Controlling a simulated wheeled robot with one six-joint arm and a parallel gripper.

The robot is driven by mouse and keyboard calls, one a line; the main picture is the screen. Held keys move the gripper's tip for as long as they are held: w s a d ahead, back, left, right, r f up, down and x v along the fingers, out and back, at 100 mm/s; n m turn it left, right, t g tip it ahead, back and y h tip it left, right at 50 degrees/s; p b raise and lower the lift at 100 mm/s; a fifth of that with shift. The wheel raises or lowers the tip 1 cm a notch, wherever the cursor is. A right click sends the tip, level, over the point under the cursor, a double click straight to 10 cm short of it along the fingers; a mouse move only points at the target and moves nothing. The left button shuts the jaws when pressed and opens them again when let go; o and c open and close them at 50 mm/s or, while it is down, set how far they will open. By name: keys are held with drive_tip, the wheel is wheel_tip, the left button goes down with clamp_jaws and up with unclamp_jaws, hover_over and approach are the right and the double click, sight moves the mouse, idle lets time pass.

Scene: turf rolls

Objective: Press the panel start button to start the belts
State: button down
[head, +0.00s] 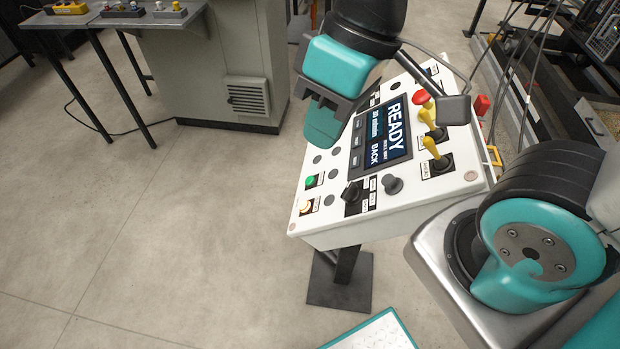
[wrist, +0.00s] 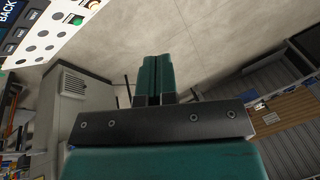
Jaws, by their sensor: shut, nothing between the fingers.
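The white control panel (head: 322,225) stands tilted on a post in the head view, its screen reading READY and BACK. A green button (head: 310,181) sits near its left edge, with a lit amber button (head: 305,205) below it near the corner. Their small labels are not readable, so I cannot tell which is start. My gripper (head: 319,141) is shut and empty, beside and over the panel's upper left edge, above the green button in the picture. In the wrist view my closed fingers (wrist: 154,58) point away from the panel corner (wrist: 50,43) at upper left.
The panel also carries a red mushroom button (head: 421,97), yellow joysticks (head: 431,147), a black rotary switch (head: 351,193) and a black knob (head: 392,184). A grey cabinet (head: 225,65) and a table (head: 115,17) stand behind. The floor left of the panel is clear.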

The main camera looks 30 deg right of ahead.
sight(310, 181)
drive_tip(key=w+f+t+h+b, duration=0.4)
drive_tip(key=w+f+h, duration=0.8)
drive_tip(key=w+f, duration=1.3)
wheel_tip(310, 181, down, 3)
drive_tip(key=shift+d+r+n+t+h+b, duration=0.1)
drive_tip(key=shift+d+n+t+h+b, duration=0.2)
drive_tip(key=shift+d+t+h+b, duration=0.1)
drive_tip(key=shift+s+d+f+b, duration=0.55)
drive_tip(key=shift+d+f+b, duration=0.2)
drive_tip(key=shift+f, duration=0.4)
drive_tip(key=shift+s+d+f+b, duration=0.55)
drive_tip(key=shift+d+f, duration=0.2)
drive_tip(key=shift+f, duration=0.4)
drive_tip(key=shift+s+d+f+b, duration=0.5)
drive_tip(key=shift+d+f+b, duration=0.25)
drive_tip(key=shift+f, duration=0.4)
drive_tip(key=shift+s+d+f, duration=0.15)
drive_tip(key=shift+d+f, duration=0.1)
drive_tip(key=shift+f, duration=0.05)
